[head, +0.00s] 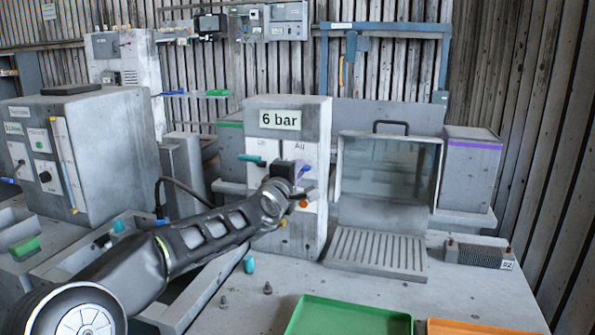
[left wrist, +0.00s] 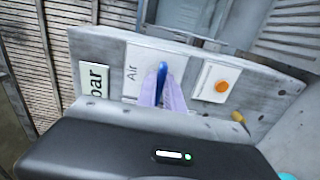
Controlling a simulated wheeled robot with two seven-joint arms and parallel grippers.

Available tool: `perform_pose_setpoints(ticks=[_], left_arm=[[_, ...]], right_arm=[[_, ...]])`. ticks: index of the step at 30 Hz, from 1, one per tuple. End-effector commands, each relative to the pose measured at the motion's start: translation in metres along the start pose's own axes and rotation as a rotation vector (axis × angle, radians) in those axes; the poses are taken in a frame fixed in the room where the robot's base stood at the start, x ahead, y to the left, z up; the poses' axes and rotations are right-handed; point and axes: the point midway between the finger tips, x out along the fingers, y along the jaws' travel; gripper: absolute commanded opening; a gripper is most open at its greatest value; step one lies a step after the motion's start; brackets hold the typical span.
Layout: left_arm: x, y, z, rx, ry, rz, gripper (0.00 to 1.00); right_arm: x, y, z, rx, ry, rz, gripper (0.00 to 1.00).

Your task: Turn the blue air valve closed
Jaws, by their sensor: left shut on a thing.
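The blue air valve (left wrist: 162,75) has a blue lever standing out from a white panel marked "Air" in the left wrist view. In the head view its blue-purple handle (head: 304,170) shows beside my gripper, on the front of the grey box labelled "6 bar" (head: 279,120). My left gripper (head: 298,185) is at the valve, and its pale purple fingers (left wrist: 162,97) are shut around the lever in the left wrist view. The fingertips partly hide the lever and its base. My right gripper is not in view.
A teal lever (head: 251,158) sits left of the air valve on the same box. An orange button (left wrist: 221,86) is right of it. A clear-fronted chamber (head: 388,168) stands to the right. A green tray (head: 347,318) and an orange tray (head: 470,327) lie at the front.

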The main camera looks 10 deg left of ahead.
Motion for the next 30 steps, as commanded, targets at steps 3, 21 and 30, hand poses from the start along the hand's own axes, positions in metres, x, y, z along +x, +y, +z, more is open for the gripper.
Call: perform_pose_setpoints(ticks=[3, 21, 30], left_arm=[[0.0, -0.001, 0.0, 0.003, 0.0, -0.001, 0.15], [-0.005, -0.001, 0.0, 0.0, 0.0, 0.0, 0.34], [-0.049, -0.002, -0.001, 0.001, 0.001, 0.002, 0.34]], right_arm=[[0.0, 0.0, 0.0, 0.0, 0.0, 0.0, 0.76], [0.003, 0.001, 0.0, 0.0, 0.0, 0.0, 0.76], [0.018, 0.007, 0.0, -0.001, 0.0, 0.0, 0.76]])
